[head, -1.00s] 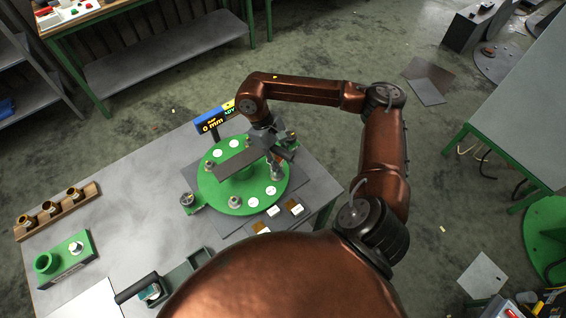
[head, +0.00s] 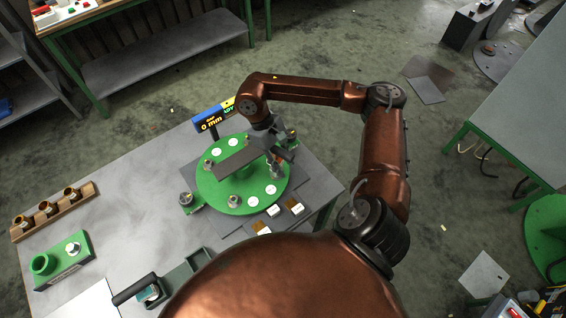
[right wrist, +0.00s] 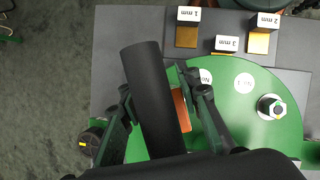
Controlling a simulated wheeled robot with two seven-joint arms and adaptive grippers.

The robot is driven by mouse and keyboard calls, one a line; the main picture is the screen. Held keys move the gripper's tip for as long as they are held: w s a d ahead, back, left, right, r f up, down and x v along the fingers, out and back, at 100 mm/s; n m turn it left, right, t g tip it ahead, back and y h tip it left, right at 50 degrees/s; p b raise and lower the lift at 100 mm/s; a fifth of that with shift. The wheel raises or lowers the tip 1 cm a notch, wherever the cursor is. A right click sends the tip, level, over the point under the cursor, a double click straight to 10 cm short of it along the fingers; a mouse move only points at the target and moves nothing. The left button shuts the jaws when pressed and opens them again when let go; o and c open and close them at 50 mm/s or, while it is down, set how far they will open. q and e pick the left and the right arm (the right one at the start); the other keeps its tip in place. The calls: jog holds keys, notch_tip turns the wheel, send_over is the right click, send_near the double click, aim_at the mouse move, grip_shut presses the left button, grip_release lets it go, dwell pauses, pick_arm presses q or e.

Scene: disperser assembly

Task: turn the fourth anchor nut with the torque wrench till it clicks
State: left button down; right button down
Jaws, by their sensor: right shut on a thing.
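My right gripper (head: 277,148) is over the right part of the green round plate (head: 221,199) in the head view. In the right wrist view my right gripper (right wrist: 165,108) is shut on the black round handle (right wrist: 152,85) of what seems to be the torque wrench. A dark flat bar (head: 238,158) reaches left from the gripper over the plate. The wrench's far end and the nut below it are largely hidden, so I cannot tell how they meet. Another anchor nut (head: 233,201) stands clear on the plate's front; a nut (right wrist: 272,108) also shows in the wrist view. My left gripper is out of view.
Blocks marked 1 mm (right wrist: 187,15), 2 mm (right wrist: 267,20) and 3 mm (right wrist: 227,43) lie beside the plate. A display (head: 211,123) reading 0 mm stands behind it. A wooden rack (head: 53,212) and a green fixture (head: 63,262) stand at left. The table's middle left is clear.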

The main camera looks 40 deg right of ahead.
jog(key=shift+f+b, duration=0.9)
jog(key=shift+f, duration=0.05)
jog(key=m, duration=0.2)
jog(key=a+m+y, duration=0.1)
jog(key=m, duration=0.1)
jog(key=shift+y, duration=0.3)
jog(key=m, duration=0.2)
jog(key=a+m+y, duration=0.1)
jog(key=m, duration=0.1)
jog(key=shift+w+y, duration=0.15)
jog(key=shift+y, duration=0.15)
jog(key=m, duration=0.2)
jog(key=m+t+y, duration=0.1)
jog(key=shift+w+a+m, duration=0.25)
jog(key=shift+a+m, duration=0.05)
jog(key=shift+a, duration=0.1)
jog(key=m, duration=0.1)
jog(key=m+t, duration=0.1)
jog(key=m, duration=0.1)
jog(key=shift+w+a+y, duration=0.2)
jog(key=shift+w+y, duration=0.15)
jog(key=shift+y, duration=0.05)
jog(key=shift+b, duration=0.4)
jog(key=shift+r, duration=0.15)
